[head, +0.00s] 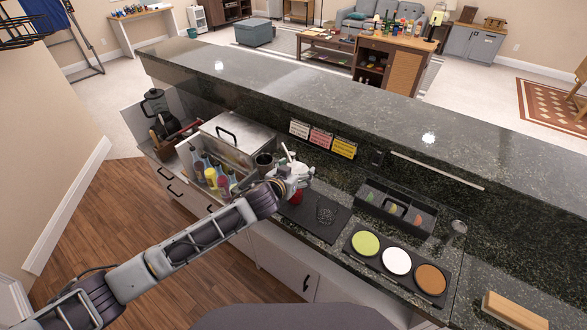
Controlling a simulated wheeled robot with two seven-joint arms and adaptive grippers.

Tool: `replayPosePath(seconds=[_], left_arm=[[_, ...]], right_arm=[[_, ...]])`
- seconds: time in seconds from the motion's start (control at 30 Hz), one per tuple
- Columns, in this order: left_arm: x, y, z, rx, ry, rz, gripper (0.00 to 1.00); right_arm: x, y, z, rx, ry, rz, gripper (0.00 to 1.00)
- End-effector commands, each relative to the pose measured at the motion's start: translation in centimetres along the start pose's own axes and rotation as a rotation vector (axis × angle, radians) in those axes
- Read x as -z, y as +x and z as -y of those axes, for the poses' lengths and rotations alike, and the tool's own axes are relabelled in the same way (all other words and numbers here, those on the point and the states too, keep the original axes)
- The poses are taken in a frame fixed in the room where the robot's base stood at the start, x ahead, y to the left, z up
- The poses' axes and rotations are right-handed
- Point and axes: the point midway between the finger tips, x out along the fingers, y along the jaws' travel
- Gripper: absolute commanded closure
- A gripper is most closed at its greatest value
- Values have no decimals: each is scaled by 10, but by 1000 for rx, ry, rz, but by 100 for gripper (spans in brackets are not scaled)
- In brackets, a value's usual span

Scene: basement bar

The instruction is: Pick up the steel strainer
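A small round silvery piece (459,226) lies on the dark counter right of the black caddy. It looks like the steel strainer, but it is too small to be sure. A clear or wire-like item (327,212) stands on the black bar mat (337,227), and I cannot tell if it is glass or metal. My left gripper (303,177) is over the counter at the mat's back left, well left of the silvery piece. Its fingers are too small to read. A red item (297,198) shows just below it, partly hidden. My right gripper is out of view.
A black caddy (397,207) with garnishes and a tray with three coloured discs (397,261) stand to the right. A bottle bin (211,174), steel box (237,138) and dark cup (264,162) stand to the left. The raised bar ledge (330,98) runs behind.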

Motion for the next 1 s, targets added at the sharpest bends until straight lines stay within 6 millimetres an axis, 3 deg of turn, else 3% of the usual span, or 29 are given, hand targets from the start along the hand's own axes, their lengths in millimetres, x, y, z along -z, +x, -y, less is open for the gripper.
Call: replayPosePath(seconds=[0.1,0.53,1.0], left_arm=[[0,0,0,0,0,0,45],[9,-3,0,0,-1,-2,46],[67,-27,0,-1,-2,-4,46]], right_arm=[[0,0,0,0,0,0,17],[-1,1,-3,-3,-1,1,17],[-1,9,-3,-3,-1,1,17]])
